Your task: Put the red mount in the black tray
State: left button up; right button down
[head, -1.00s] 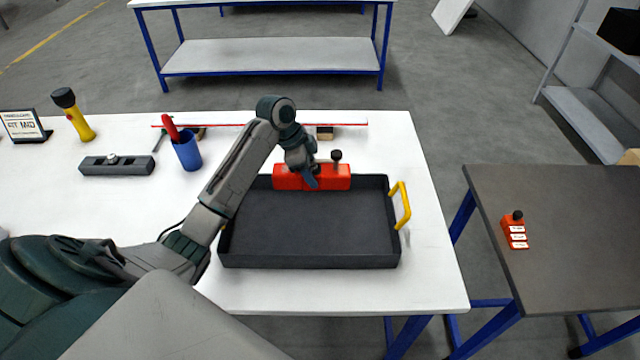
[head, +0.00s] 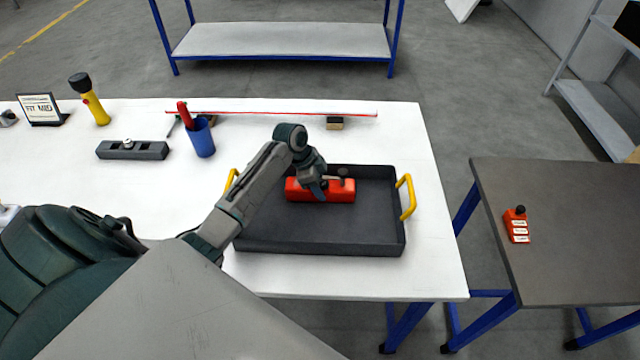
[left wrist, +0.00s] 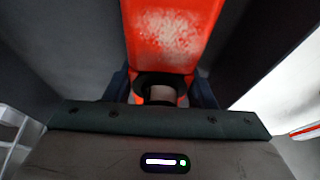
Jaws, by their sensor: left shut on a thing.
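The red mount (head: 336,191) is a long red block with dark knobs on top. In the head view it is inside the outline of the black tray (head: 320,243), towards the back wall. I cannot tell whether it touches the tray floor. The tray has yellow handles at its two ends. My left gripper (head: 318,186) is shut on the mount from above, towards its middle. In the left wrist view the mount (left wrist: 172,35) fills the top middle, and a dark knob stands between the fingers (left wrist: 163,92). My right gripper is not in view.
On the white table (head: 350,282) are a dark grey block (head: 132,150), a blue cup (head: 201,138), a yellow flashlight (head: 95,105), a small sign (head: 41,109) and a long red-edged ruler (head: 270,113). A dark side table (head: 570,220) at right holds a small red-orange item (head: 516,226).

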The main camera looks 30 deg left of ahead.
pick_arm(q)
jog(key=o, duration=1.1)
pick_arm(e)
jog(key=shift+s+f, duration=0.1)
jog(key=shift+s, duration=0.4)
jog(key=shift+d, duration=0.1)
pick_arm(q)
jog(key=shift+r, duration=0.15)
jog(key=shift+a+r, duration=0.2)
jog(key=shift+r, duration=0.05)
jog(key=b+v, duration=0.4)
jog(key=v, duration=0.6)
jog(key=shift+s+a+r, duration=0.1)
jog(key=shift+s+r, duration=0.05)
jog(key=shift+r, duration=0.05)
jog(key=shift+s+r, duration=0.1)
jog(key=shift+r, duration=0.3)
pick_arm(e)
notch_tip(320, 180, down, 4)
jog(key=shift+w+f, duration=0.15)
pick_arm(q)
jog(key=shift+a, duration=0.1)
